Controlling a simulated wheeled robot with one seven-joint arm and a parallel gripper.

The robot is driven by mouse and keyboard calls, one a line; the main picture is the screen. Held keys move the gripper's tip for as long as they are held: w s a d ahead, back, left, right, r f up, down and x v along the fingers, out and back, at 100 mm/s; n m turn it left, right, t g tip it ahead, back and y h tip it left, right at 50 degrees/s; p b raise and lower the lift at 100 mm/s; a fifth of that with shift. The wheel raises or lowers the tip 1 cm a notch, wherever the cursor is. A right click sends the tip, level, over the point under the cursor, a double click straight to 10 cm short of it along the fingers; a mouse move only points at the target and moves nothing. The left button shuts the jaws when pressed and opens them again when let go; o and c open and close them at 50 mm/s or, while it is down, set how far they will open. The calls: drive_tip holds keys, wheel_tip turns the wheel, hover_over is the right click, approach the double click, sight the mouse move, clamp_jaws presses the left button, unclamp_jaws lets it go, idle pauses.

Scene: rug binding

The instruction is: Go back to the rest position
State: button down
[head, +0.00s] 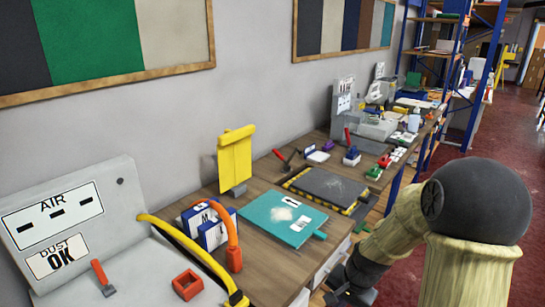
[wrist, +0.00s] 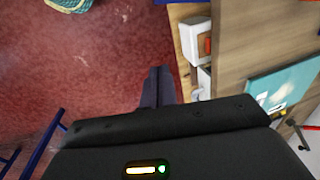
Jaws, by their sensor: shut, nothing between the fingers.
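My gripper shows in the wrist view (wrist: 158,72) with its two dark fingers together and nothing between them. It is over the red floor (wrist: 85,65), just left of the wooden workbench (wrist: 232,75) in that view. In the head view my arm rises at the lower right, and its dark end is low beside the bench front. The fingertips cannot be made out there.
The bench top (head: 262,262) holds a teal folder (head: 284,223), a dark mat with striped edges (head: 325,186), blue-and-white boxes (head: 212,228) and a grey machine (head: 75,225). Blue shelving (head: 462,75) stands farther back. Red floor (head: 483,165) is open at right.

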drive_tip(key=s+a+r+n+h, duration=0.1)
drive_tip(key=s+r+n, duration=0.6)
drive_tip(key=s, duration=0.3)
drive_tip(key=shift+a+n+t+h, duration=0.4)
drive_tip(key=shift+n, duration=0.2)
drive_tip(key=shift+w+a+r, duration=0.1)
drive_tip(key=shift+w, duration=0.05)
